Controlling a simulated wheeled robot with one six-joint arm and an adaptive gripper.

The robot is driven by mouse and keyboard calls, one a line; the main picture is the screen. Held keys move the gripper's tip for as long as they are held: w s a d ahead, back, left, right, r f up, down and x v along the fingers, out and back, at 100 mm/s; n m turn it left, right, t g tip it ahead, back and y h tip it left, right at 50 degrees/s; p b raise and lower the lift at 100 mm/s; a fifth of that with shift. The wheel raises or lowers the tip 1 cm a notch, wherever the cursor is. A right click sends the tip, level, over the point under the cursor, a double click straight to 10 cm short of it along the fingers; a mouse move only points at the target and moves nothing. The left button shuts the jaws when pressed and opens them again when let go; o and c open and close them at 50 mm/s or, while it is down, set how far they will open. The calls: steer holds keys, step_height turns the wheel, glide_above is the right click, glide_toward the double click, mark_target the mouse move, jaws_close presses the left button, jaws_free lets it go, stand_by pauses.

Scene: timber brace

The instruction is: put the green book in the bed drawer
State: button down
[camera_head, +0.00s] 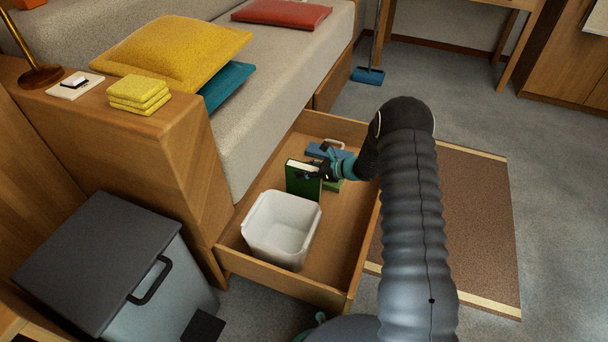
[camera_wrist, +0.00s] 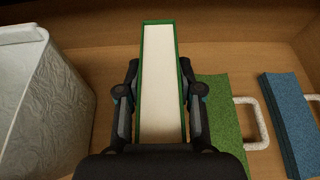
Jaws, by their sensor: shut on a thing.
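The green book (camera_head: 302,180) is upright inside the open bed drawer (camera_head: 337,240), with its white page edges facing up. My gripper (camera_head: 322,171) is shut on the book, one finger on each side of it. In the wrist view the book (camera_wrist: 161,80) stands between the two fingers of my gripper (camera_wrist: 161,98). Drawer floor shows around it; I cannot tell whether the book's lower edge touches the floor. The drawer is pulled out from under the bed.
A white bin (camera_head: 283,226) stands in the drawer's near part, left of the book in the wrist view (camera_wrist: 45,100). A green item with a white handle (camera_wrist: 222,110) and a blue one (camera_wrist: 291,115) lie to the right. A lidded grey box (camera_head: 110,260) stands outside.

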steer(key=shift+f, duration=0.9)
steer(key=shift+f, duration=0.2)
steer(key=c, duration=0.7)
jaws_free()
steer(key=shift+c, duration=0.2)
steer(key=shift+r, duration=0.1)
